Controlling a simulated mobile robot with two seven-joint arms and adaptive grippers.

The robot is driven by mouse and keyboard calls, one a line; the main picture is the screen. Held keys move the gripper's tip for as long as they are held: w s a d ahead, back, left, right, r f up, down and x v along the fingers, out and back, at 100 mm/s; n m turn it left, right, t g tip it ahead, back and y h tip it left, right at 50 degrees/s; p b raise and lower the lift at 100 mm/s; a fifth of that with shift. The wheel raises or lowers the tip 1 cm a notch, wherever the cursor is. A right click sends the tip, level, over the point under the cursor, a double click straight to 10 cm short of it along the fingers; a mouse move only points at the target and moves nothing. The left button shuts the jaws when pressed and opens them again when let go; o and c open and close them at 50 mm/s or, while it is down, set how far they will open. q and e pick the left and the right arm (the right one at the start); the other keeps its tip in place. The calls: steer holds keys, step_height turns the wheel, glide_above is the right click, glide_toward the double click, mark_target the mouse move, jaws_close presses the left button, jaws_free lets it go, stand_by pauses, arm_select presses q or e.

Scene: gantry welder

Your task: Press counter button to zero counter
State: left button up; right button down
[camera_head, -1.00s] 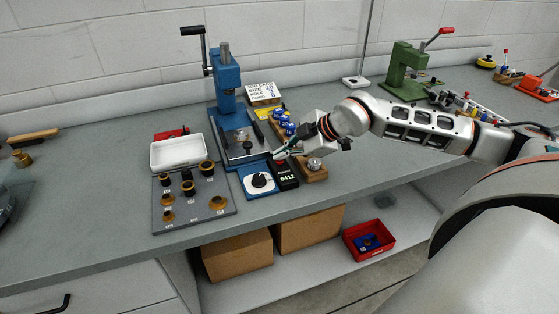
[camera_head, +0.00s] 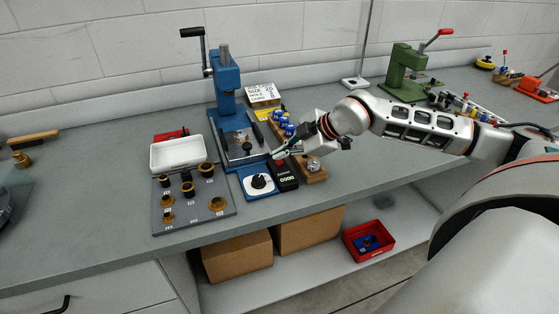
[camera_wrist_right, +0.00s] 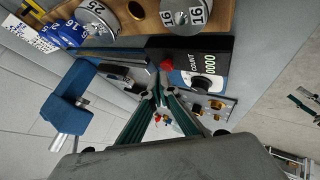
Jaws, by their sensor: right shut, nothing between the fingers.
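The counter (camera_head: 287,180) is a small black box on the bench with a red button on top and a display reading 0000. It also shows in the right wrist view (camera_wrist_right: 190,47), where its red button (camera_wrist_right: 166,64) is in sight. My right gripper (camera_head: 277,155) reaches in from the right, its shut, empty fingertips just above the counter's button end. In the right wrist view the fingertips (camera_wrist_right: 157,90) are close beside the button; I cannot tell whether they touch it. My left gripper is not in view.
A blue plate with a black dial (camera_head: 259,182) lies left of the counter, and a wooden block with metal weights (camera_head: 313,173) right of it. A blue press (camera_head: 228,90) stands behind. A grey holder of brass rings (camera_head: 187,215) and a white tray (camera_head: 178,153) are farther left.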

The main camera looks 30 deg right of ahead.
mark_target(282, 162)
steer(key=shift+r, duration=0.4)
steer(key=shift+r+p, duration=1.3)
steer(key=shift+r, duration=1.25)
steer(key=shift+f, duration=0.1)
